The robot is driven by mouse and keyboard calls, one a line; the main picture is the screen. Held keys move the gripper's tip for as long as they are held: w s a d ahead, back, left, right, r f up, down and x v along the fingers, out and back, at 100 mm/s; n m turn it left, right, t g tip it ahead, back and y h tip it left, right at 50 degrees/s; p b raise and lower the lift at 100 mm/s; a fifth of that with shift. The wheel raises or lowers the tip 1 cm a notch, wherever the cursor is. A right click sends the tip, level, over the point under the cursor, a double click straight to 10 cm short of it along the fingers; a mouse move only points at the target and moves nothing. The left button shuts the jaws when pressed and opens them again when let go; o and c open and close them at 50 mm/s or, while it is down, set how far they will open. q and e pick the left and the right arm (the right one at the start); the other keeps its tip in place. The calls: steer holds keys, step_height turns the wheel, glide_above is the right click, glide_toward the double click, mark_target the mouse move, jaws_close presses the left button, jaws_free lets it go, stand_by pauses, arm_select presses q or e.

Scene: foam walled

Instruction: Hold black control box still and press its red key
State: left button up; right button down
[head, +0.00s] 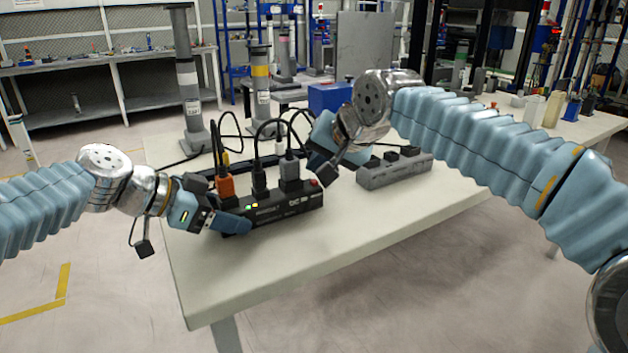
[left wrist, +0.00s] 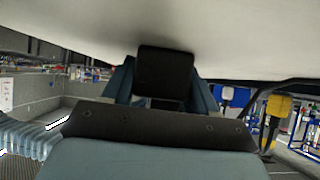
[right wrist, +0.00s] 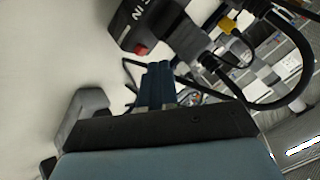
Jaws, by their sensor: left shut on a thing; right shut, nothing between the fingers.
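The black control box (head: 282,208) lies on the white table with several plugs and cables on top. Its red key (head: 313,182) is at the right end and also shows in the right wrist view (right wrist: 141,50). My left gripper (head: 236,224) is shut on the box's left end. In the left wrist view, the dark end of the box (left wrist: 165,72) sits between the fingers. My right gripper (head: 316,162) is shut and empty, close above the red key. In the right wrist view, its fingertips (right wrist: 158,68) appear just apart from the key.
A grey block with black plugs (head: 395,170) lies on the table to the right of the box. A blue bin (head: 329,97) and a grey post (head: 187,90) stand behind. The table's front part (head: 300,258) is clear.

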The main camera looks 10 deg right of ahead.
steer(key=shift+r, duration=2.55)
arm_select(q)
steer(key=o, duration=1.1)
steer(key=shift+c, duration=0.2)
